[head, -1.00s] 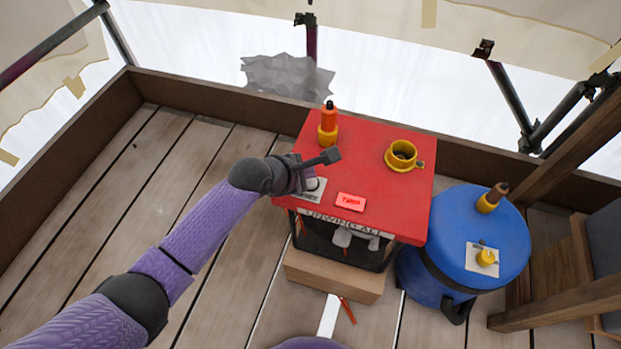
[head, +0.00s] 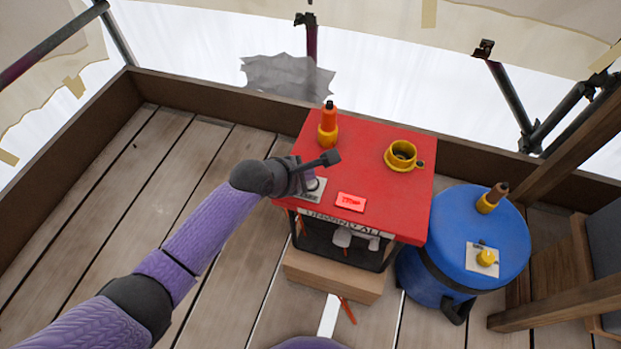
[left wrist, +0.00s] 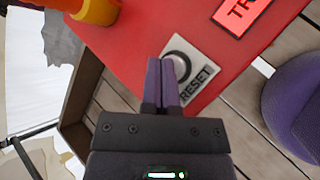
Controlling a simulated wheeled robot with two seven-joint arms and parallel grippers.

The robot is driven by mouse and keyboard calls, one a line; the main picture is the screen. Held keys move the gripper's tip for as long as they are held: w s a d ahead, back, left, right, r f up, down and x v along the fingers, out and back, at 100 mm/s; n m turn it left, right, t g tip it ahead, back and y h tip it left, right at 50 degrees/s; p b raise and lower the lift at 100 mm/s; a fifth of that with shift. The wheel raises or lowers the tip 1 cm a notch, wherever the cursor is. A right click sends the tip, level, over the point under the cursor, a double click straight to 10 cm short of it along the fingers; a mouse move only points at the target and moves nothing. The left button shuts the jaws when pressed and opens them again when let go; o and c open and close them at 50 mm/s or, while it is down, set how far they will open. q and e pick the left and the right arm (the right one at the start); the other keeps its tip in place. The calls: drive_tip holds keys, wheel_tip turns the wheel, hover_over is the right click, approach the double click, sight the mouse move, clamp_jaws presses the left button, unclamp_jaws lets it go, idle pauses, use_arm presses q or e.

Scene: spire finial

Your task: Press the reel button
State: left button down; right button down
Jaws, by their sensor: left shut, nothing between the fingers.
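In the head view the plate (head: 307,195) is at the table's left front, partly covered by my arm. My left gripper (head: 308,182) is over this plate, with its fingers largely hidden. In the left wrist view my left gripper (left wrist: 163,62) is shut and empty, its purple fingertips overlapping the button's lower left edge. I cannot tell whether they touch it. My right gripper is not in view.
The red table (head: 375,140) carries a lit red sign (head: 351,202), an orange-and-yellow bottle-like piece (head: 328,125) and a yellow cup-like ring (head: 402,156). Its front label reads UNWIND ALL. A blue drum (head: 480,225) with a yellow knob (head: 486,257) stands at right. Planks are open at left.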

use_arm(q)
drive_tip(key=shift+f, duration=0.55)
idle(0.6)
drive_tip(key=shift+r+p, duration=0.85)
drive_tip(key=shift+r, duration=0.05)
drive_tip(key=shift+f, duration=0.1)
wheel_tip(320, 180, up, 5)
drive_tip(key=p, duration=0.5)
drive_tip(key=shift+r, duration=0.2)
drive_tip(key=shift+f, duration=0.2)
